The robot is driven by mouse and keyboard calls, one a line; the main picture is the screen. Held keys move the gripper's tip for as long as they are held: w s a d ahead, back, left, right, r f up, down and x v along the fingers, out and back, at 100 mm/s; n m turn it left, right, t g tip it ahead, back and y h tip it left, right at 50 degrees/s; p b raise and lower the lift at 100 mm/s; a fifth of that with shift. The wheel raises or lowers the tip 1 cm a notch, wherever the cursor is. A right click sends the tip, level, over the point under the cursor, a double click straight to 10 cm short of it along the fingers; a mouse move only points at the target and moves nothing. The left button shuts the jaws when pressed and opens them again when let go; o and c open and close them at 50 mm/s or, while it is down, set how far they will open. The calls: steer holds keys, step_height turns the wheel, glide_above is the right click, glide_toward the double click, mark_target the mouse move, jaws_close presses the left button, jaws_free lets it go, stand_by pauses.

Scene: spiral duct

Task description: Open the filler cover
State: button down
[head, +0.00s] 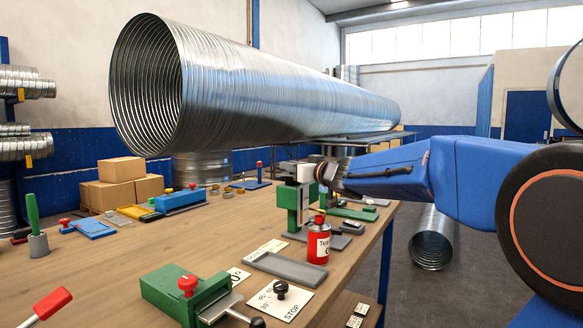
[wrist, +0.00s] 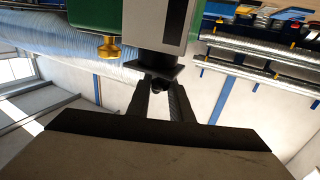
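A green stand with a pale grey upright face (head: 304,203) stands near the table's far right edge; its green body and grey face (wrist: 160,22) also fill the top of the wrist view. A black block with a small dark knob (wrist: 158,86) projects from the grey face. My gripper (head: 318,172) is at the upper part of this stand, coming from the right. In the wrist view its two dark fingers (wrist: 160,94) lie on either side of the knob; whether they press on it I cannot tell. I cannot make out which part is the filler cover.
A red can (head: 318,245) stands just in front of the stand. A green clamp block with a red knob (head: 186,293) and a STOP card (head: 281,299) lie nearer. A large spiral duct (head: 240,90) spans behind. A brass knob (wrist: 109,48) shows on the green body.

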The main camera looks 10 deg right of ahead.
steer(key=s+a, duration=0.4)
stand_by(0.3)
steer(key=c, duration=1.6)
jaws_free()
steer(key=shift+c, duration=0.2)
steer(key=v, duration=1.7)
steer(key=shift+s, duration=0.2)
steer(key=shift+d, duration=0.1)
